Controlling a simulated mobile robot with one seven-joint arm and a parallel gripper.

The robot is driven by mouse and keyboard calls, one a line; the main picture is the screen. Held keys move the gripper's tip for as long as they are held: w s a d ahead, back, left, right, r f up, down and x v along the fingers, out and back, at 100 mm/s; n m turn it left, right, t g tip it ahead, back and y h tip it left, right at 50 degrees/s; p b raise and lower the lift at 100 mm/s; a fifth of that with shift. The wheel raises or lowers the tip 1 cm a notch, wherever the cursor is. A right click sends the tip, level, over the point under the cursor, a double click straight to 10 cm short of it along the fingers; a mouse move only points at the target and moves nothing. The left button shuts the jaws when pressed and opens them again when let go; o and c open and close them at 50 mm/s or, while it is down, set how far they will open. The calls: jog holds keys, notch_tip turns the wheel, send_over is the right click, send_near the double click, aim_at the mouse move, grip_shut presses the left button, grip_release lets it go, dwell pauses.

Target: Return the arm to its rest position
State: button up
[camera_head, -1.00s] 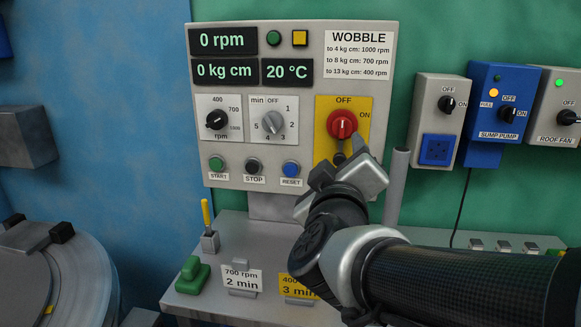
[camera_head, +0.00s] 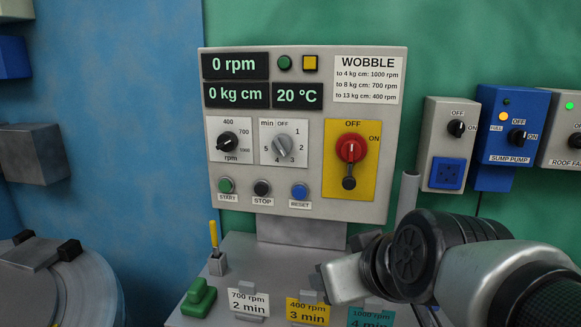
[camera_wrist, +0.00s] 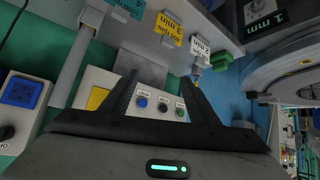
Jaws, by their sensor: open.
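My gripper (camera_head: 340,282) is in front of the shelf below the control panel (camera_head: 302,208), low in the head view, with my arm reaching in from the lower right. In the wrist view my gripper (camera_wrist: 160,82) shows two dark fingers spread apart with nothing between them. It is clear of the panel's red rotary switch (camera_head: 351,149), which sits on a yellow plate marked OFF and ON. The displays read 0 rpm, 0 kg cm and 20 °C.
Cards for 700 rpm (camera_head: 248,303), 400 rpm (camera_head: 308,311) and 1000 rpm (camera_head: 371,317) stand on the shelf. A green block (camera_head: 198,298) and a yellow-handled tool (camera_head: 213,235) are at its left. A drum (camera_head: 75,290) is at lower left. A grey post (camera_head: 407,195) rises near my arm.

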jog(key=s+d+f+m+g+h, duration=0.2)
jog(key=s+d+f+m+g, duration=0.2)
jog(key=s+d, duration=0.3)
notch_tip(320, 180, up, 20)
jog(key=s+a+p, duration=0.1)
jog(key=p, duration=1.8)
jog(key=shift+f, duration=0.15)
